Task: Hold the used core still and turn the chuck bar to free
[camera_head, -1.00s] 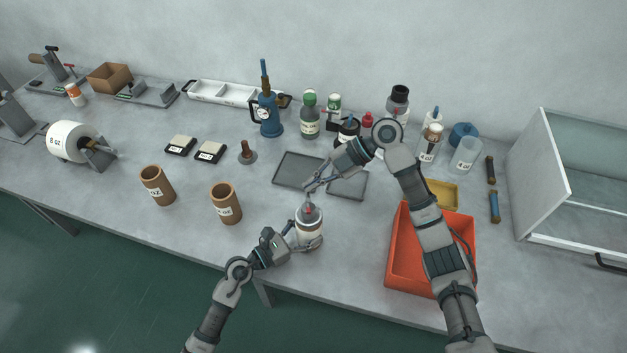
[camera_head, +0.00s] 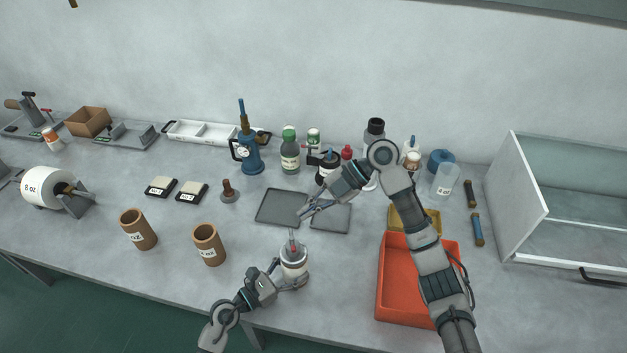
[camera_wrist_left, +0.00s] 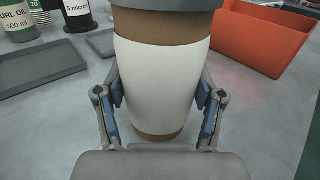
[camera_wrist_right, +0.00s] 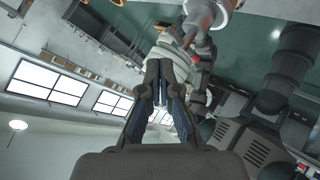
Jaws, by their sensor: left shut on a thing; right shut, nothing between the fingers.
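The used core (camera_head: 293,268), a brown cylinder with a white band, stands upright near the bench's front edge. My left gripper (camera_head: 283,276) is shut around its side. In the left wrist view the fingers press on both sides of the core (camera_wrist_left: 160,85), under a grey rim. The chuck (camera_wrist_right: 212,12) on top carries a bar with red on it, the chuck bar (camera_head: 292,243); the bar also shows in the right wrist view (camera_wrist_right: 188,40). My right gripper (camera_head: 302,215) is shut and empty, above and apart from the bar.
An orange bin (camera_head: 390,290) stands right of the core. Two grey trays lie behind it, the left one (camera_head: 283,207) clear. Two brown cups, one here (camera_head: 209,245), stand to the left. Bottles crowd the back. Bare bench lies between the cups and the core.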

